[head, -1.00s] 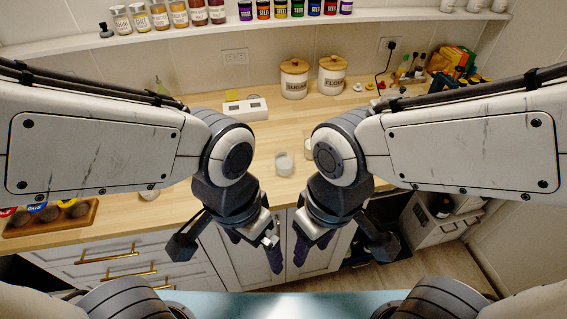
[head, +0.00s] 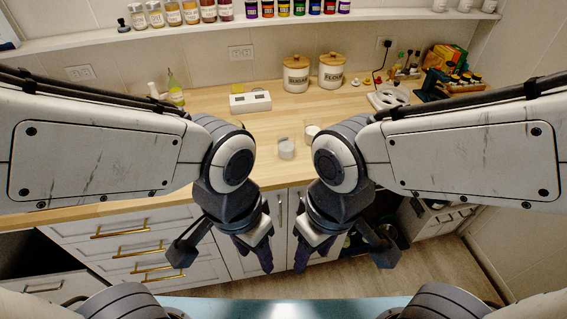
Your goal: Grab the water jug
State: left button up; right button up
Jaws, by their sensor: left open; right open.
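I cannot pick out a water jug for certain. A small clear glass container (head: 286,149) stands on the wooden counter, just beyond my grippers. A second small pale container (head: 312,130) stands right behind it, partly hidden by my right arm. My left gripper (head: 256,254) hangs empty and open in front of the cabinet doors, below the counter edge. My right gripper (head: 311,254) hangs empty and open just right of it. Neither touches anything. My arms cover parts of the counter on both sides.
The wooden counter (head: 215,165) has free room around the glass container. A shelf of jars (head: 190,32) runs above. Drawers (head: 125,252) are below.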

aim_at(286, 139)
jog(key=z, duration=0.65)
jog(key=i, duration=0.9)
jog(key=u, duration=0.5)
